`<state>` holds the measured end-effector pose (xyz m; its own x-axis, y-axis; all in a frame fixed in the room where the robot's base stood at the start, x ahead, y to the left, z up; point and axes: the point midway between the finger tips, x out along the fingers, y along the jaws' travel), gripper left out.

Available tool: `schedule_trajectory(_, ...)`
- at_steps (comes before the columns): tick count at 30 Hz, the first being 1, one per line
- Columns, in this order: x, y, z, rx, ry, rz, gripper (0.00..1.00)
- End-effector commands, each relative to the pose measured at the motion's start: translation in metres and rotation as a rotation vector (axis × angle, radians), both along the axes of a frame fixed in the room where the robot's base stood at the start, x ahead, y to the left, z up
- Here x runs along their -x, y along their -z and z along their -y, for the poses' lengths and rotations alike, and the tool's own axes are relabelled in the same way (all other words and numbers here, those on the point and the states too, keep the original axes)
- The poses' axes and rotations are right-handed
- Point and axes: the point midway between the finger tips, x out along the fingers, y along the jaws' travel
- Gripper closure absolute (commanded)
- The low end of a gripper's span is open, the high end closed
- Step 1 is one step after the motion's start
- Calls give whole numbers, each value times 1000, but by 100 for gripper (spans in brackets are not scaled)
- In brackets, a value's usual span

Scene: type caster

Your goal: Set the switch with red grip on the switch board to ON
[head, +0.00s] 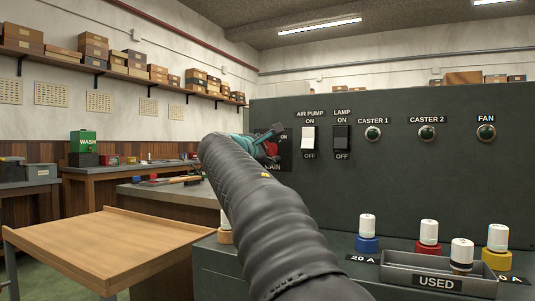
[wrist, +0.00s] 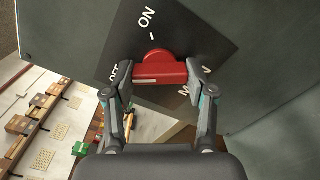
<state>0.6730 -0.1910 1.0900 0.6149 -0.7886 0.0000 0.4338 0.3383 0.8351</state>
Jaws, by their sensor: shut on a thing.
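The red grip (wrist: 160,70) of the rotary switch shows in the wrist view on a dark plate (wrist: 190,40). ON is lettered above it and OFF at its left, partly hidden by a finger. A white mark lies on the left part of the bar, on the OFF side. My gripper (wrist: 160,74) is shut on the red grip, one finger at each end of the bar. In the head view my gripper (head: 262,146) is at the left end of the switch board (head: 400,190); my arm hides most of the plate (head: 285,158), and only a little red shows.
The board also carries an air pump switch (head: 308,138), a lamp switch (head: 342,139) and round caster and fan knobs (head: 426,132). Below, several coloured fuses and a USED tray (head: 440,270) stand on the ledge. A wooden table (head: 110,245) is at left.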

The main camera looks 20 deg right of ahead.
Motion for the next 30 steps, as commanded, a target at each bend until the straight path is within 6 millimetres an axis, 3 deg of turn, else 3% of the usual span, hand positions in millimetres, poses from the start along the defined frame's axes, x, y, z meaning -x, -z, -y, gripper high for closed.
schedule_trajectory(30, 0, 2, 0, -589, 0, 758, 79)
